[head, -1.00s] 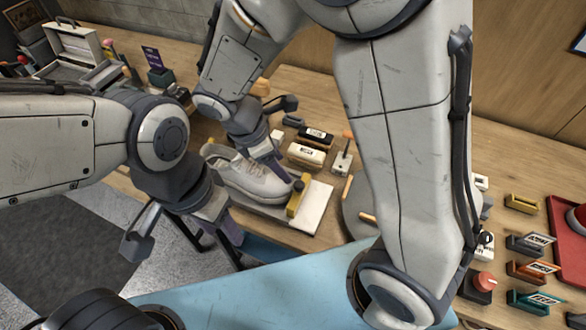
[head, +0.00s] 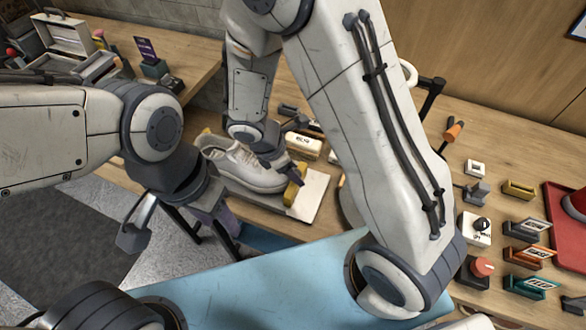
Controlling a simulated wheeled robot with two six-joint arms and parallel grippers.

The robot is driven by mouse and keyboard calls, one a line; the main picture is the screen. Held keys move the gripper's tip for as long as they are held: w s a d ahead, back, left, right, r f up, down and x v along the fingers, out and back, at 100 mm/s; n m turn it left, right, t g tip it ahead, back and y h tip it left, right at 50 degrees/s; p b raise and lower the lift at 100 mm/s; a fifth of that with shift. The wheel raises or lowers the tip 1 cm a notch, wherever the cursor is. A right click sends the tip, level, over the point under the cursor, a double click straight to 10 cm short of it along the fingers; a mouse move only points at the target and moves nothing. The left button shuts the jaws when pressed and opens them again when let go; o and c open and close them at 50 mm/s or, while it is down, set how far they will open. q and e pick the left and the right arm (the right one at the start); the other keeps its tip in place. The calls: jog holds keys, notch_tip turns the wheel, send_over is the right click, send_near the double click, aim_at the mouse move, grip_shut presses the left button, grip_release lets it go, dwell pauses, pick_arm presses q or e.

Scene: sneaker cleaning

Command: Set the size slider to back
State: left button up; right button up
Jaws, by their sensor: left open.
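A white sneaker (head: 240,165) lies on a pale board (head: 315,195) at the table's front edge, toe to the right. A yellow block (head: 296,186), which looks like the size slider, stands on the board at the toe. Another yellow piece (head: 205,137) shows behind the heel. My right gripper (head: 292,174) is at the yellow block's upper end; whether it touches the block, and its jaw gap, I cannot tell. My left gripper (head: 222,218) is open and empty in front of the board, below the sneaker.
A white labelled block (head: 304,147) lies behind the board. My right arm hides much of the table's middle. At right stand a box with a red knob (head: 482,267), several labelled holders (head: 530,254) and a red tray (head: 558,195).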

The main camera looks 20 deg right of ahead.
grip_shut()
dwell(1.4)
